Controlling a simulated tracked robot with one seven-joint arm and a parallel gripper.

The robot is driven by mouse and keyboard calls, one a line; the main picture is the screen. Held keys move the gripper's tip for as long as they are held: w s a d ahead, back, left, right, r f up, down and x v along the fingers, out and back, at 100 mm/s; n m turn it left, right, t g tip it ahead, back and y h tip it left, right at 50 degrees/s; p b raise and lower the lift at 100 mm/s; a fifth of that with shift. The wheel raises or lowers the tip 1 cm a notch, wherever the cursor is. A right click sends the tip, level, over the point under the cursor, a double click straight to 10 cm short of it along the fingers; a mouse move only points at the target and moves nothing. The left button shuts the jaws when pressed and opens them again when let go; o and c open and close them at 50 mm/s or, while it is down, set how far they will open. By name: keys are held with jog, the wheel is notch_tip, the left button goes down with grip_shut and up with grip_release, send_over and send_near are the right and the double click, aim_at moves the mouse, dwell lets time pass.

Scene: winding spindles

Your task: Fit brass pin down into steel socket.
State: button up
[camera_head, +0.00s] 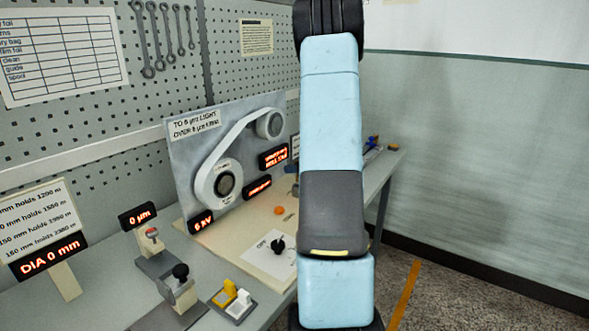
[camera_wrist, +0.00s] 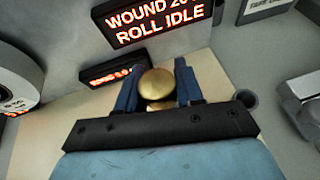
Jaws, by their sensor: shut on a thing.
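The brass pin (camera_wrist: 157,84) shows its round golden head between the two blue fingers of my gripper (camera_wrist: 158,78) in the wrist view. The gripper is shut on it. The pin's lower end is hidden behind the dark gripper body. A small grey round cup (camera_wrist: 247,98), which looks like the steel socket, stands just right of the gripper, apart from the pin. In the head view my arm hides the gripper and pin, and I cannot make out the socket there.
An orange knob (camera_head: 279,210), a black knob (camera_head: 277,245) on a white plate, a yellow-and-white switch block (camera_head: 233,300) and a grey fixture (camera_head: 165,268) occupy the bench front.

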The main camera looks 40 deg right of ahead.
jog(key=shift+f, duration=2.75)
dwell(0.5)
jog(key=o, duration=1.2)
jog(key=v, duration=1.3)
jog(key=shift+s+r, duration=0.1)
jog(key=shift+s, duration=0.25)
